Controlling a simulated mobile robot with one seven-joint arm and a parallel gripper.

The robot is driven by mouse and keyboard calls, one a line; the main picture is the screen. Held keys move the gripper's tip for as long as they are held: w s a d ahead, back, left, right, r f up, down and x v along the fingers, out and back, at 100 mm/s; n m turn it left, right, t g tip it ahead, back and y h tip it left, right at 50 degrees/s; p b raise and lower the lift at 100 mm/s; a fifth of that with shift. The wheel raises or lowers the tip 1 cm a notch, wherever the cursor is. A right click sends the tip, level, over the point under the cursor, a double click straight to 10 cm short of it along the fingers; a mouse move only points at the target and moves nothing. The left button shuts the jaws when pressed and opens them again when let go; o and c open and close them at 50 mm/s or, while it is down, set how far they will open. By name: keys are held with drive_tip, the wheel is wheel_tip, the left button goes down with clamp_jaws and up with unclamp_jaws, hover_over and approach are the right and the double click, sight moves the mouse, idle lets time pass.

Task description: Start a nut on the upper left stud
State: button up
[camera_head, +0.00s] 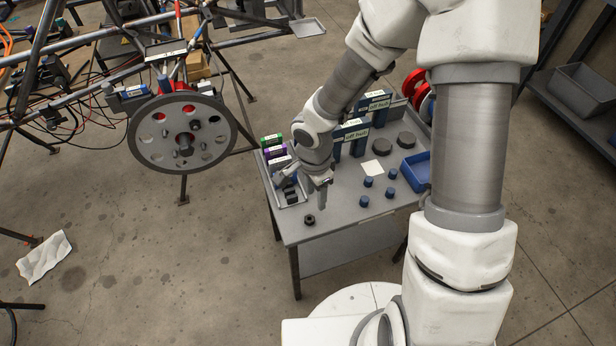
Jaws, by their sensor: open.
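A round grey disc (152,150) with holes and several short studs stands upright on the tube chassis at the left. The studs are small, and I cannot clearly single out the upper left one. A dark nut (309,219) lies by itself on the front left part of the grey table. My gripper (322,204) points down over the table, just right of and behind that nut, apart from it. It is open with nothing seen between its fingers. The fingers show small, so the gap is hard to see.
The table (350,221) also holds a small tray (291,203) of dark parts at its left edge, several blue caps (368,181), a blue bin (416,172) and labelled boxes. Open floor lies between table and chassis. A shelf (586,92) stands at the right.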

sight(310, 216)
drive_tip(key=shift+s+a+f+m, duration=0.2)
drive_tip(key=shift+a+f, duration=0.2)
drive_tip(key=shift+f, duration=0.2)
drive_tip(key=shift+s+a+f+m, duration=0.1)
drive_tip(key=shift+a+f+m, duration=0.1)
drive_tip(key=shift+a+f, duration=0.3)
drive_tip(key=f+b, duration=0.6)
drive_tip(key=f, duration=0.1)
drive_tip(key=shift+d, duration=0.2)
clamp_jaws()
